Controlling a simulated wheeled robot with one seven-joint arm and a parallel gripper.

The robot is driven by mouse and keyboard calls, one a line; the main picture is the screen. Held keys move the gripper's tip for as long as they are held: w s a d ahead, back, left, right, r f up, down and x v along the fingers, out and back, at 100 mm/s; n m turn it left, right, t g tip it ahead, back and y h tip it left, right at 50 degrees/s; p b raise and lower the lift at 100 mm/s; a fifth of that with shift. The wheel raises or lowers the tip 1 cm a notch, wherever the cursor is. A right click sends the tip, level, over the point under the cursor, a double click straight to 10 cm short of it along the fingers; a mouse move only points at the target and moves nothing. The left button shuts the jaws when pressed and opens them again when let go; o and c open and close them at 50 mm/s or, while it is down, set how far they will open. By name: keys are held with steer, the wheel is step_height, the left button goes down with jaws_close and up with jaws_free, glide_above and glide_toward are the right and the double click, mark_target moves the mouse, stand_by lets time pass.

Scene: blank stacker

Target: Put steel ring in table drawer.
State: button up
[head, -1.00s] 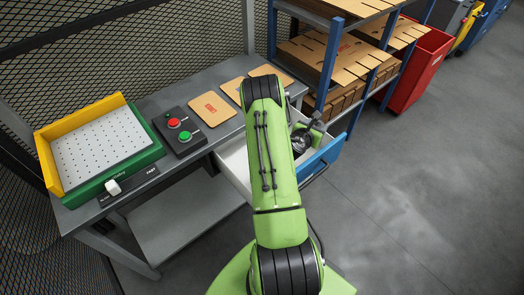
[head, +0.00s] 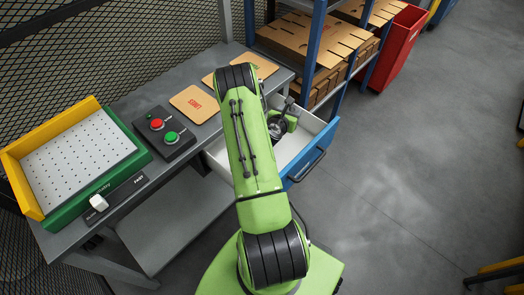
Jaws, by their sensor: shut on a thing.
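The table drawer (head: 313,155) is pulled open under the right end of the grey table. It has a blue front with a dark handle and a white inside. My gripper (head: 284,121) is over the open drawer, partly hidden by my green arm. It is shut on a dark, shiny round thing, which looks like the steel ring (head: 277,129). The ring's outline is small and partly covered. I cannot tell whether it touches the drawer floor.
On the table (head: 135,92) are a control box (head: 165,138) with red and green buttons, several brown cards (head: 193,104) and a yellow-green tray (head: 75,215). A blue-post shelf with cardboard (head: 318,48) stands behind the drawer. A red bin (head: 397,45) is farther back.

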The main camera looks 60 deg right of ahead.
steer(key=b, duration=0.3)
glide_above(287, 141)
step_height(287, 141, down, 4)
step_height(287, 141, down, 10)
steer(key=b, duration=0.3)
steer(key=shift+w, duration=0.15)
steer(key=shift+r, duration=0.1)
steer(key=o, duration=1.2)
steer(key=shift+o, duration=0.2)
